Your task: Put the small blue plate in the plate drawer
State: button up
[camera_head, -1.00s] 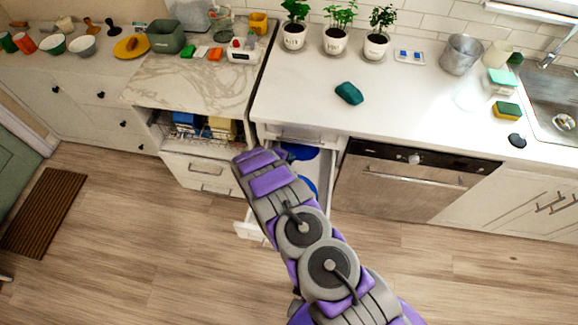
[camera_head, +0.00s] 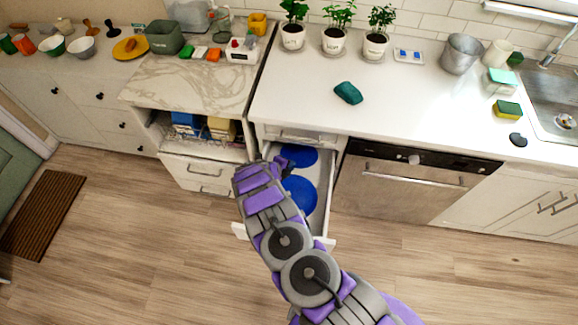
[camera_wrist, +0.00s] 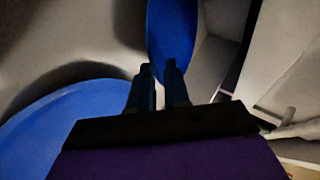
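The plate drawer (camera_head: 326,190) is pulled out below the counter. Two blue plates lie in it: a rear one (camera_head: 305,156) and a nearer one (camera_head: 303,196), partly behind my arm. The rear one looks smaller, though it is farther off. My gripper (camera_head: 284,163) is over the drawer's left part, beside the rear plate. In the wrist view, my gripper's fingers (camera_wrist: 158,68) stand a little apart with nothing clearly between them. One blue plate (camera_wrist: 170,25) shows beyond the fingertips, and another (camera_wrist: 45,130) shows at lower left. Whether the fingers touch a plate cannot be told.
A dishwasher (camera_head: 405,185) stands right of the drawer. The counter above holds a teal cloth-like item (camera_head: 348,93) and potted plants (camera_head: 335,40). The wooden floor in front is clear.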

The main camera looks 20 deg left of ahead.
jog(key=shift+o, duration=1.2)
jog(key=shift+a, duration=0.1)
jog(key=p+v, duration=0.2)
jog(key=v, duration=1)
jog(key=shift+r, duration=0.1)
